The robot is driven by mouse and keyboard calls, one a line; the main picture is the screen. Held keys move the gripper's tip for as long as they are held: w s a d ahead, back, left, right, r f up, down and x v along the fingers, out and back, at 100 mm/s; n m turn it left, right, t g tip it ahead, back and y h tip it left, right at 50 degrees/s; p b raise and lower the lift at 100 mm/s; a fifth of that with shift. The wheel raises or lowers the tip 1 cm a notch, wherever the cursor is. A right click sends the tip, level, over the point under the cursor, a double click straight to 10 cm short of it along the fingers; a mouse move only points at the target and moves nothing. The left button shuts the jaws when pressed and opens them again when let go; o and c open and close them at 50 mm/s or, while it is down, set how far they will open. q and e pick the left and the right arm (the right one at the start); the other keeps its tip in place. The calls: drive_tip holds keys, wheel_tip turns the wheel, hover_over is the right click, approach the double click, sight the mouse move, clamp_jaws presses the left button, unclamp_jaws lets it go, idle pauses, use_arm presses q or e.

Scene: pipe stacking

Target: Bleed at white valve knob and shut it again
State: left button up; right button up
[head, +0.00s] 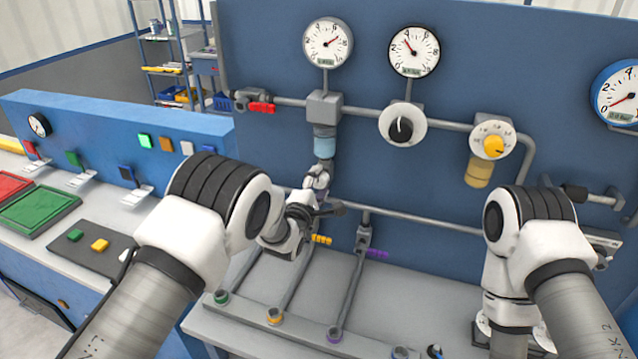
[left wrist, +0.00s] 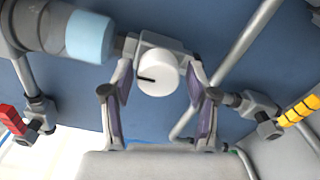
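The white valve knob (left wrist: 158,76) with a black pointer mark sits below the light-blue-ended cylinder's fitting in the left wrist view. In the head view the knob (head: 318,177) is small and partly hidden by my gripper. My left gripper (left wrist: 160,85) is open, with one finger on each side of the knob. Small gaps show between the knob and the fingertips. The pointer mark points to the left in the wrist view. My right arm comes in at the right of the head view, and its gripper cannot be made out.
A red-handled valve (head: 262,107), a yellow-handled valve (head: 320,239) and a purple-handled valve (head: 377,254) sit on nearby pipes. Two gauges (head: 328,43) (head: 414,51) and a black knob (head: 401,129) are above and right. A yellow knob (head: 493,146) is farther right.

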use_arm(q)
drive_tip(key=shift+s, duration=0.1)
drive_tip(key=v, duration=1.1)
drive_tip(key=shift+s+a, duration=0.25)
drive_tip(key=shift+s, duration=0.05)
drive_tip(key=shift+r, duration=0.1)
idle(1.9)
